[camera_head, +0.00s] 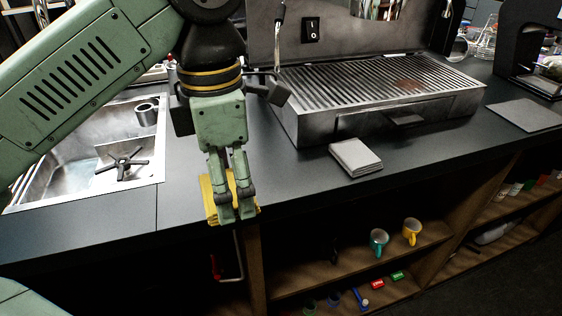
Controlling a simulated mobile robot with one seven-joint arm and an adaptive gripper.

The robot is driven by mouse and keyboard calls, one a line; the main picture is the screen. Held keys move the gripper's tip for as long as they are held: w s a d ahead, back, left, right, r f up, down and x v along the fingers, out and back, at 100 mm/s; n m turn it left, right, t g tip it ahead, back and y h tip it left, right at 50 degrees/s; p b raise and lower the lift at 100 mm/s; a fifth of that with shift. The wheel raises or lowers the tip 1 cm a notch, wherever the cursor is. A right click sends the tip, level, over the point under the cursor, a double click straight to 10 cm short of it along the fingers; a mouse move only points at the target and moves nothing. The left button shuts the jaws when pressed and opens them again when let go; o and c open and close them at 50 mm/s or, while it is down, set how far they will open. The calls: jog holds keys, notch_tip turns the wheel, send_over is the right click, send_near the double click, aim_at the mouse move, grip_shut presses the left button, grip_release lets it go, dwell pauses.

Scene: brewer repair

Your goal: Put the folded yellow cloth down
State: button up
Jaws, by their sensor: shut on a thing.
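The folded yellow cloth (209,200) is in my gripper (237,212), at the front edge of the dark counter (290,190). My gripper points down and is shut on the cloth, with its fingers covering part of it. The cloth shows mostly to the left of the fingers and a little below them. I cannot tell whether the cloth touches the counter or hangs just above or in front of its edge.
A steel sink (75,178) holding a metal cup (147,113) and a black cross-shaped piece (122,162) is on the left. A folded grey cloth (355,158) lies before the brewer's ribbed tray (380,85).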

jog(key=p, duration=0.2)
send_over(281, 177)
jog(key=s, duration=0.1)
jog(key=shift+a+f, duration=0.4)
jog(key=shift+f, duration=0.05)
jog(key=f, duration=0.1)
jog(key=f+p, duration=0.1)
jog(key=w+f, duration=0.1)
jog(key=shift+d, duration=0.4)
jog(key=shift+f, duration=0.35)
jog(key=o, duration=1.1)
notch_tip(281, 177, up, 11)
jog(key=shift+d+f+b, duration=0.1)
jog(key=shift+b, duration=0.45)
